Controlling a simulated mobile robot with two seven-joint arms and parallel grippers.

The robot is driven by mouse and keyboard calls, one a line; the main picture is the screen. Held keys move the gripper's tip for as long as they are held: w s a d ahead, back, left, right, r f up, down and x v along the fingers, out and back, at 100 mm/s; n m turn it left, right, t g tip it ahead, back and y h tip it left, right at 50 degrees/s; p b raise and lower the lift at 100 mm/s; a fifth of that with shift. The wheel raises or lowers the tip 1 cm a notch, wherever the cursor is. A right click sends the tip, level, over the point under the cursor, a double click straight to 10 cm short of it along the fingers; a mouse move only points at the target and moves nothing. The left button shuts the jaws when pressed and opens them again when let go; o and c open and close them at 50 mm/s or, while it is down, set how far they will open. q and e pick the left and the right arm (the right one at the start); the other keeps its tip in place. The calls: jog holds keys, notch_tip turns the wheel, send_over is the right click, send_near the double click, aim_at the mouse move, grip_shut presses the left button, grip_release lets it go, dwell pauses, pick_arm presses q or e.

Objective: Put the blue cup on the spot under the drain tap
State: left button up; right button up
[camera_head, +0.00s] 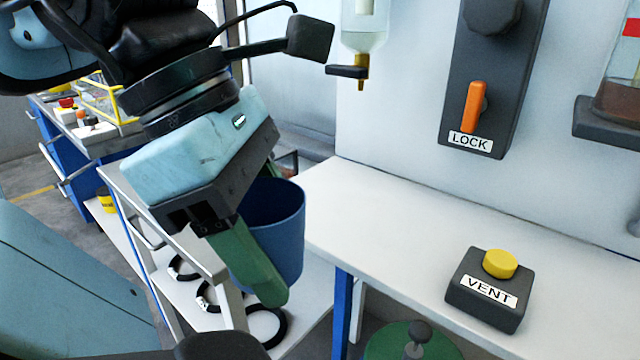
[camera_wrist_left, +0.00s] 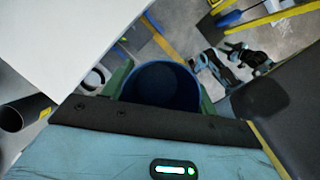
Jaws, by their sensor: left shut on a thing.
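The blue cup (camera_head: 285,225) is held upright or nearly so between the green fingers of my left gripper (camera_head: 266,235), at the left end of the white bench. The gripper is shut on it; in the left wrist view the cup's open mouth (camera_wrist_left: 163,84) sits between both fingers and looks empty. The drain tap (camera_head: 361,72) is a brass nozzle with a black lever under a clear vessel on the wall, above and right of the cup. No marked spot can be made out on the bench below it. My right gripper is not in view.
The white bench top (camera_head: 390,215) is clear below the tap. A black VENT box (camera_head: 490,290) with a yellow button stands to its right. A panel with an orange LOCK lever (camera_head: 474,107) is on the wall. Black rings (camera_head: 265,328) lie on a low shelf.

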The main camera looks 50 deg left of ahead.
pick_arm(q)
jog(key=shift+s+d, duration=0.1)
jog(key=shift+s, duration=0.6)
jog(key=shift+s+b, duration=0.25)
jog(key=shift+b, duration=0.05)
